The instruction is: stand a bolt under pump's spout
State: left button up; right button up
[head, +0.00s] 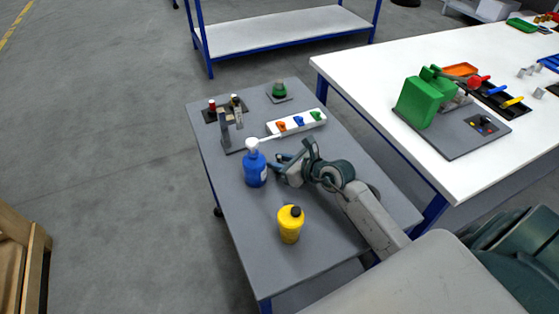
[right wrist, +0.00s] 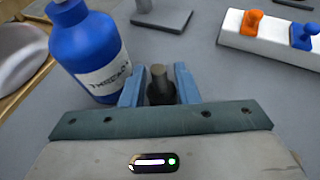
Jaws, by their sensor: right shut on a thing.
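The blue pump bottle (head: 255,172) with a white pump head (head: 252,146) stands upright on the grey cart. Its spout points right and slightly away in the head view. It also shows at the left of the right wrist view (right wrist: 92,55), its top cut off. My right gripper (head: 284,161) is just right of the bottle, low over the cart top. In the right wrist view its blue fingers (right wrist: 160,88) are shut on a dark bolt (right wrist: 158,80), which has a grey-brown end. I cannot tell whether the bolt touches the cart. My left gripper is not in view.
A yellow bottle (head: 290,226) stands nearer me on the cart (head: 240,240). Behind are a white rack (head: 314,118) with coloured pieces, a grey bracket (head: 228,137), a dark tray (head: 211,117) and a green piece (head: 279,89). A white table (head: 350,80) stands right.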

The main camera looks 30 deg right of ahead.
jog(key=shift+f, duration=0.2)
jog(key=o, duration=0.8)
jog(key=shift+r, duration=0.1)
jog(key=shift+r, duration=0.2)
jog(key=shift+s+d, duration=0.2)
jog(key=shift+s, duration=0.2)
jog(key=v, duration=1.1)
jog(key=shift+s+r+p, duration=0.1)
jog(key=shift+r+p, duration=0.05)
jog(key=shift+p, duration=0.25)
